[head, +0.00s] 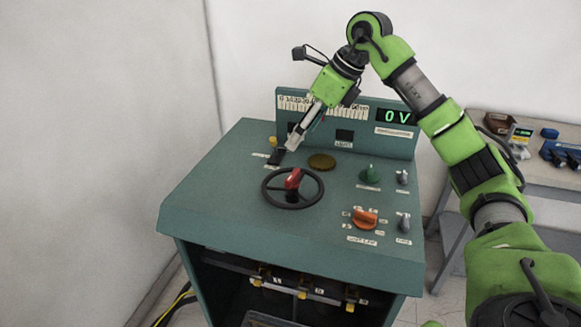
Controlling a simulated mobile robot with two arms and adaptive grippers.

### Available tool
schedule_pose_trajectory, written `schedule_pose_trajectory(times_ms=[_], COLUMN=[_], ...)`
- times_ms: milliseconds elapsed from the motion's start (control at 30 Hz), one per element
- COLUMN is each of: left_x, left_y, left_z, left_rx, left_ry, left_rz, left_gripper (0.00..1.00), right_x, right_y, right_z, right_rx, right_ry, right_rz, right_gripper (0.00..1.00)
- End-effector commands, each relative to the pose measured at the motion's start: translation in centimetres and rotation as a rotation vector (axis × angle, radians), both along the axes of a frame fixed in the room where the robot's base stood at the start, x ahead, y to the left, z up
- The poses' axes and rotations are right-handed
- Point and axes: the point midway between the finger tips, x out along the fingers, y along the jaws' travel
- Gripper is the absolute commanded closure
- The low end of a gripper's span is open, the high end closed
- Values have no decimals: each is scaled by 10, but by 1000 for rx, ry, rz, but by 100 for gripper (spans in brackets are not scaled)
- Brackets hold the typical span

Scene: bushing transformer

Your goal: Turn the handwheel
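The handwheel (292,197) lies flat on the sloped top of the teal control desk (215,200). It has a thin black rim and a red part at its middle. My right gripper (279,157) hangs from the arm that comes in from the right. It points down and to the left, with its dark tips just beyond the far left side of the wheel rim. I see no clear contact between the tips and the rim. Whether its fingers are open or shut is too small to tell. My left gripper is out of view.
A brass disc (321,161), green knob (370,175), orange knob (365,217) and grey knobs (404,223) sit on the desk. A back panel carries a display (394,117) reading 0 V. A side table (545,183) stands right. The desk's left top is clear.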

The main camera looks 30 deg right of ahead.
Motion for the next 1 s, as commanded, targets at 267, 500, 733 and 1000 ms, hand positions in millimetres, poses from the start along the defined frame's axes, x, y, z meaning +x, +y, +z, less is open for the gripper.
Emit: schedule_pose_trajectory(times_ms=[267,500,733,1000], left_x=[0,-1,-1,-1], left_y=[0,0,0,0], left_z=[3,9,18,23], left_rx=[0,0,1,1], left_ry=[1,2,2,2], left_rz=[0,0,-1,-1], left_gripper=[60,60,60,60], right_x=[-19,-5,11,22], right_y=[-20,-10,-1,5], right_z=[-15,-57,-100,-129], right_rx=[-67,-64,-63,-63], right_ry=[72,73,73,69], right_rz=[2,4,3,2], right_gripper=[38,38,38,38])
